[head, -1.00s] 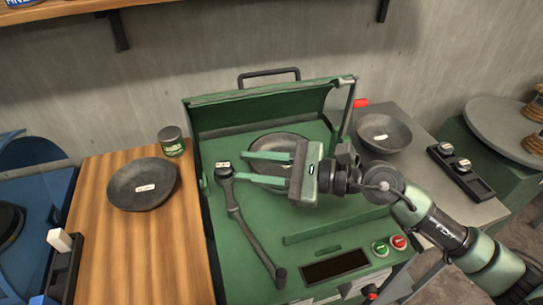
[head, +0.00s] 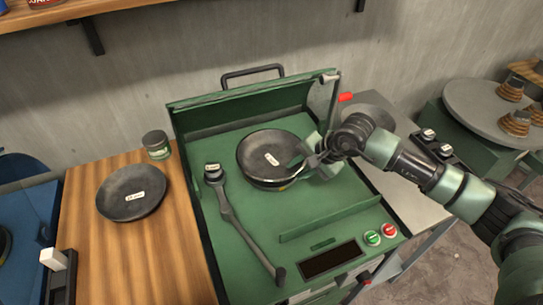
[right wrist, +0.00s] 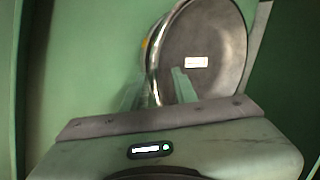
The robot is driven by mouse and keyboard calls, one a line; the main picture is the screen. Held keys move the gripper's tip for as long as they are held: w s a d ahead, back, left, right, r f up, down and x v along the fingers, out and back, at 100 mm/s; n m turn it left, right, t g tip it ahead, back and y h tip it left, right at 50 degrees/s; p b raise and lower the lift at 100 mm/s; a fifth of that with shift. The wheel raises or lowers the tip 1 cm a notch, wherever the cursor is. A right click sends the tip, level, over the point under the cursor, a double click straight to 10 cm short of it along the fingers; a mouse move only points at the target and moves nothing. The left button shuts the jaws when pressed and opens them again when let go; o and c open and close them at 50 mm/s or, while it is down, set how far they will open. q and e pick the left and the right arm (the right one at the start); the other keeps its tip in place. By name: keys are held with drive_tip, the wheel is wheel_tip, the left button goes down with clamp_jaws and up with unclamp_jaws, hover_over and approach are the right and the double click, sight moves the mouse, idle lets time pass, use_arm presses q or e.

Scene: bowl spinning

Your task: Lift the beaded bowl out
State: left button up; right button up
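A dark grey bowl with a white label (head: 263,151) lies inside the green machine (head: 225,235); its rim is too small to show any beading clearly. A small yellow spot shows low on its rim. My right gripper (head: 304,163) is at the bowl's right edge. In the right wrist view the bowl (right wrist: 208,45) stands with its rim between my two fingers (right wrist: 158,88), one outside the wall and one inside. A gap shows beside the inner finger, so the gripper looks open around the rim. My left gripper is not in view.
A lever (head: 238,225) lies along the machine's left part. Its raised lid (head: 240,95) stands behind the bowl. A second labelled bowl (head: 125,200) and a jar (head: 156,145) are on the wooden top at left. Another bowl (head: 370,108) is partly hidden behind my right arm.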

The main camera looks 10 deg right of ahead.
drive_tip(key=shift+w+a+f, duration=0.2)
drive_tip(key=shift+f, duration=0.25)
clamp_jaws()
idle(1.1)
